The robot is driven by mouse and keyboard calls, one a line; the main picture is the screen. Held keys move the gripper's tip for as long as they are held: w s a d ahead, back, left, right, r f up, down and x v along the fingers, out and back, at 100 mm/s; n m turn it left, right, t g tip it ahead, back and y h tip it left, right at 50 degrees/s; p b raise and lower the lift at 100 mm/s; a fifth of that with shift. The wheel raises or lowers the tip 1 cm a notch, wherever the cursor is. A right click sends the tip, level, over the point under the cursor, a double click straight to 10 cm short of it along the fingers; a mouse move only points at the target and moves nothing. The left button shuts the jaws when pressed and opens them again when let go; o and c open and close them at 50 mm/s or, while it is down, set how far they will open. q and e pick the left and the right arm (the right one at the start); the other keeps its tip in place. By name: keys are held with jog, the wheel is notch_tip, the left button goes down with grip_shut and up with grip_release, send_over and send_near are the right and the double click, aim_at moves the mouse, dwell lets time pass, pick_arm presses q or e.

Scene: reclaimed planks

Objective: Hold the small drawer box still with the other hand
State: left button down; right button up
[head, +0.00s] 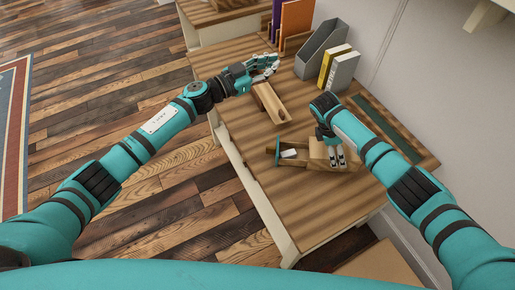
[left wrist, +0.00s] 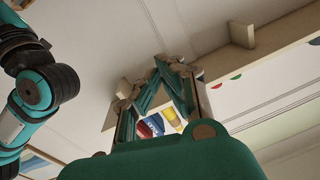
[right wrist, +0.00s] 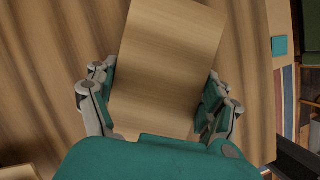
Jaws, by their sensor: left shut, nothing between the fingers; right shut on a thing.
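The small drawer box (head: 319,150) is pale wood and stands on the desk. Its drawer (head: 291,162) is pulled out to the left, with a teal front (head: 278,151) and a small white thing (head: 289,153) inside. My right gripper (head: 339,157) is shut on the box from above. In the right wrist view the box (right wrist: 165,65) lies between the two fingers. My left gripper (head: 272,63) is shut and empty, raised near the far left desk edge and apart from the box. Its fingertips (left wrist: 170,62) meet in the left wrist view.
A narrow wooden holder (head: 271,103) lies on the desk between my grippers. A grey file holder (head: 320,48) and upright books (head: 343,70) stand at the back. A dark green strip (head: 388,128) lies along the right edge. The front of the desk (head: 300,205) is clear.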

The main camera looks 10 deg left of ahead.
pick_arm(q)
jog(key=a+f+n+t+y, duration=0.2)
jog(key=a+f+n+y, duration=0.5)
jog(key=a+n+y, duration=0.35)
jog(key=s+f+g+h, duration=0.2)
jog(key=s+f+g, duration=0.8)
jog(key=s, duration=0.5)
jog(key=shift+n+t, duration=0.45)
jog(key=shift+t, duration=0.15)
jog(key=x, duration=1)
jog(key=shift+a+f, duration=0.25)
jog(key=shift+a, duration=0.05)
jog(key=shift+w+d, duration=0.15)
jog(key=shift+d, duration=1.1)
jog(key=shift+d+f, duration=0.1)
jog(key=shift+d, duration=0.65)
